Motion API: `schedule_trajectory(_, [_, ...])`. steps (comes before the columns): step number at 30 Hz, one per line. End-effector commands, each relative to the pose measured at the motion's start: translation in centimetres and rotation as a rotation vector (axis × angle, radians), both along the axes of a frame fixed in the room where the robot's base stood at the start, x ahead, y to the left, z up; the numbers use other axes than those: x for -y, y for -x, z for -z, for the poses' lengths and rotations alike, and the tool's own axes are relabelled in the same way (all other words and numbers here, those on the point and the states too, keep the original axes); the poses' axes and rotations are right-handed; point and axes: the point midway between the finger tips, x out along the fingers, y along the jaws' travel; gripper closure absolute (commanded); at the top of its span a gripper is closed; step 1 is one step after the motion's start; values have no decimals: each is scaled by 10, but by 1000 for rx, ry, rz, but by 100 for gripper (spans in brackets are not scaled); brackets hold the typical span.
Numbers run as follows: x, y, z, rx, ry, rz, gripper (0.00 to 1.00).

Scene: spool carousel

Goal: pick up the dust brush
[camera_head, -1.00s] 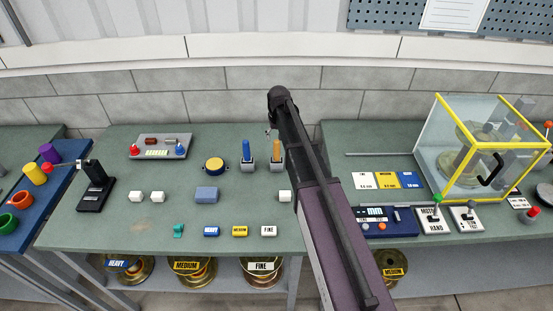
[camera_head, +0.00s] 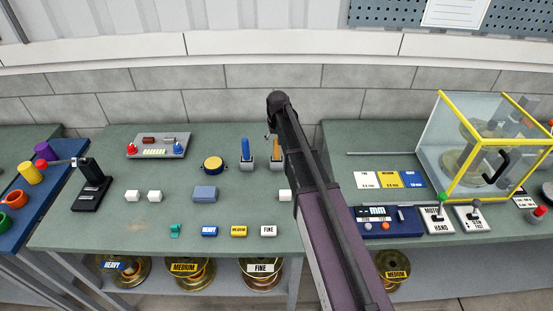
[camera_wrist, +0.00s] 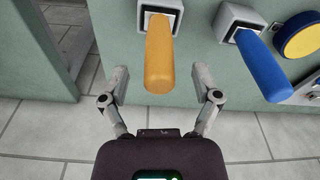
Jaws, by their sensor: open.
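An orange handle (camera_head: 276,150) and a blue handle (camera_head: 246,150) stand upright in two grey holders on the green bench. I cannot tell from their looks which is the dust brush; the parts inside the holders are hidden. In the wrist view the orange handle (camera_wrist: 163,55) points toward the camera, between my gripper's open fingers. My gripper (camera_wrist: 160,97) is open, with a gap on each side of the handle. The blue handle (camera_wrist: 262,66) lies to the right of the right finger. In the head view my arm hides my gripper and part of the orange handle's holder.
A round yellow-topped piece (camera_head: 213,163) stands left of the blue handle. A yellow-framed clear case (camera_head: 447,145) stands at the right. The bench's rear middle is mostly clear.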

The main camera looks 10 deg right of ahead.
Motion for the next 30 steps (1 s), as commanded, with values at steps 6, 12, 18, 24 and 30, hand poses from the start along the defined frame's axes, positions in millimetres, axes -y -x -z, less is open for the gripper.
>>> schedule_trajectory(6, [0,-2,15,0,0,0,19])
schedule_trajectory(12, [0,-2,17,0,0,0,19])
schedule_trajectory(18, [0,-2,17,0,0,0,19])
schedule_trajectory(24, [0,-2,17,0,0,0,19])
schedule_trajectory(30, [0,-2,17,0,0,0,46])
